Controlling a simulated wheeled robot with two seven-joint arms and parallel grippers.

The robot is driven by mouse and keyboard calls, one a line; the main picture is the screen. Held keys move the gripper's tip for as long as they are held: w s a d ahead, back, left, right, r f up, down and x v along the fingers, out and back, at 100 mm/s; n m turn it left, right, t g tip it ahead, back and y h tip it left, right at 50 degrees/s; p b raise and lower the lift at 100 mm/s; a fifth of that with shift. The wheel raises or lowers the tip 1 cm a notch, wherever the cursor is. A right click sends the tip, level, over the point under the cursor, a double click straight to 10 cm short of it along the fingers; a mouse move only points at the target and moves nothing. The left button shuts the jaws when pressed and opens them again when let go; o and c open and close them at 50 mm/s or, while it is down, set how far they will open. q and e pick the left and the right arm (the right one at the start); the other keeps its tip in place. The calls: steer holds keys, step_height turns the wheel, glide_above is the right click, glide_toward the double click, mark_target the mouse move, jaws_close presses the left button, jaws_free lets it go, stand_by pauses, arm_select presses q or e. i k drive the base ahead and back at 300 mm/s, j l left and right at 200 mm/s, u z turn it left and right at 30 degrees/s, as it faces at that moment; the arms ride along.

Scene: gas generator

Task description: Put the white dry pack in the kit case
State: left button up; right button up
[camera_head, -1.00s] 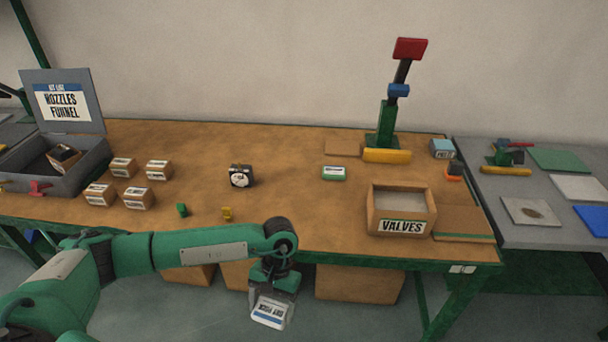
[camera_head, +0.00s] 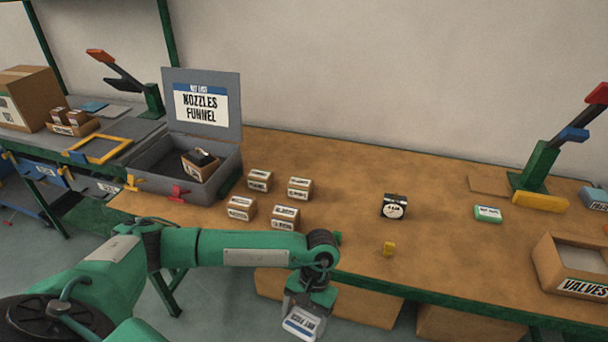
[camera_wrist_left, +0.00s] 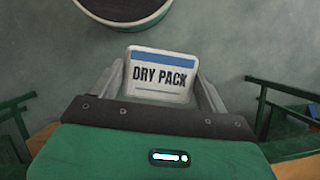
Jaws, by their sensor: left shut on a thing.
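The white dry pack (camera_head: 301,323) has a blue band and black lettering. My left gripper (camera_head: 306,308) is shut on it and holds it in front of the bench's front edge, below the top. The wrist view shows the dry pack (camera_wrist_left: 160,75) between the two fingers, its "DRY PACK" label facing the camera. The grey kit case (camera_head: 147,178) stands open at the left end of the bench, its lid upright with a "NOZZLES FUNNEL" card. A small carton with a dark item on it sits inside the case. My right gripper is not in view.
Several small cartons (camera_head: 285,217) stand right of the case. Red (camera_head: 179,194) and yellow (camera_head: 132,183) latches show at the case front. A valves box (camera_head: 545,262) is at right.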

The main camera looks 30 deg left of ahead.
mark_target(167, 168)
steer(key=k+j, duration=0.1)
steer(key=j, duration=1.25)
steer(key=k+j, duration=0.15)
steer(key=j, duration=0.55)
